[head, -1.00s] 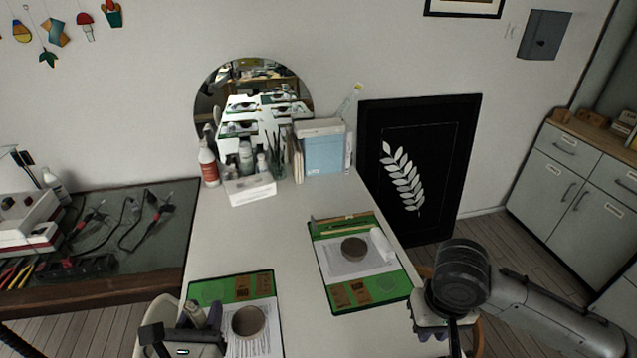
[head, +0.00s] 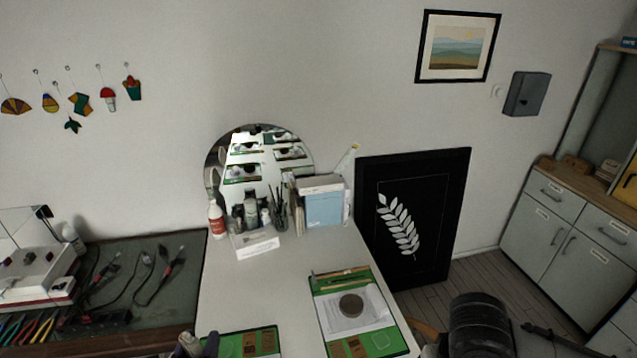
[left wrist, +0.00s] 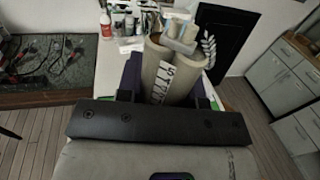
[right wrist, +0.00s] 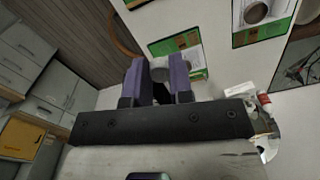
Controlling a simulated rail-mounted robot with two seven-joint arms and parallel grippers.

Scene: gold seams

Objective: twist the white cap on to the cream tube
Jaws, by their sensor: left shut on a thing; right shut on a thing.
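My left gripper (head: 202,346) is at the bottom edge of the head view, mostly cut off. In the left wrist view its dark purple fingers (left wrist: 168,88) are shut on the cream tube (left wrist: 158,65), which shows as two side-by-side barrels with dark lettering. A pale grey end piece tops the barrels. My right gripper (right wrist: 160,82) shows in the right wrist view, shut on a small whitish piece, apparently the white cap (right wrist: 160,74). Most of that piece is hidden between the fingers. The cap and tube appear apart; the right gripper is out of the head view.
The right green mat (head: 322,288) holds a round grey-brown piece (head: 351,305); its white outline at the right is empty. Another green mat (head: 232,343) lies at the front left. Bottles, a box and a round mirror (head: 262,140) stand at the back. The table middle is clear.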

